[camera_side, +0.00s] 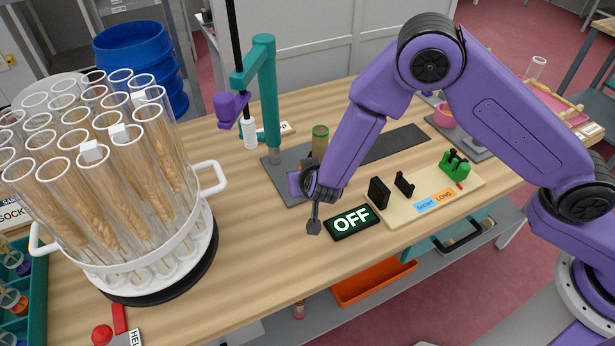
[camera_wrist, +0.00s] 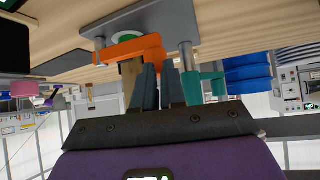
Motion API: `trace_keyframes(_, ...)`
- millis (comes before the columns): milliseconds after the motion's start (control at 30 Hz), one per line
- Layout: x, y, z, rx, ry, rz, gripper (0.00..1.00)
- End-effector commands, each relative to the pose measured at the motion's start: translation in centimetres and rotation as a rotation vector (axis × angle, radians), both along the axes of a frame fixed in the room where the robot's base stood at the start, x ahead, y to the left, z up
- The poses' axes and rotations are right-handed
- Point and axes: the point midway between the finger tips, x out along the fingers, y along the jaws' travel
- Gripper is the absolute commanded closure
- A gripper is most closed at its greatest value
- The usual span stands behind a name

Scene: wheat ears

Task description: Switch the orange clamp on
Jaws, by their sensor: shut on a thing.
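The orange clamp (camera_wrist: 130,50) shows in the wrist view, just above my fingertips, beside a grey metal post (camera_wrist: 186,55). My gripper (camera_wrist: 160,74) has its dark fingers close together at the clamp's lower edge in that view. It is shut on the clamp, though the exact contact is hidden. In the side view my gripper (camera_side: 309,186) is low over the front of the grey stand base, and I cannot make out the clamp there. A dark display (camera_side: 352,222) just right of the gripper reads OFF.
A rack of glass tubes with wheat ears (camera_side: 130,255) stands at the left. A teal stand (camera_side: 268,95) rises behind the gripper. A tan board (camera_side: 435,205) with black and green holders lies to the right. Bare tabletop (camera_side: 250,240) lies between rack and gripper.

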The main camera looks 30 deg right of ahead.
Motion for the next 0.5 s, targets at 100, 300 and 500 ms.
trace_keyframes(100, 0.8, -0.5, 0.1, 0.002, -0.008, -0.008, 1.00)
trace_keyframes(300, 0.7, -0.4, 0.2, 0.001, -0.009, -0.008, 1.00)
trace_keyframes(500, -1.4, 0.4, 0.2, 0.001, -0.007, -0.003, 1.00)
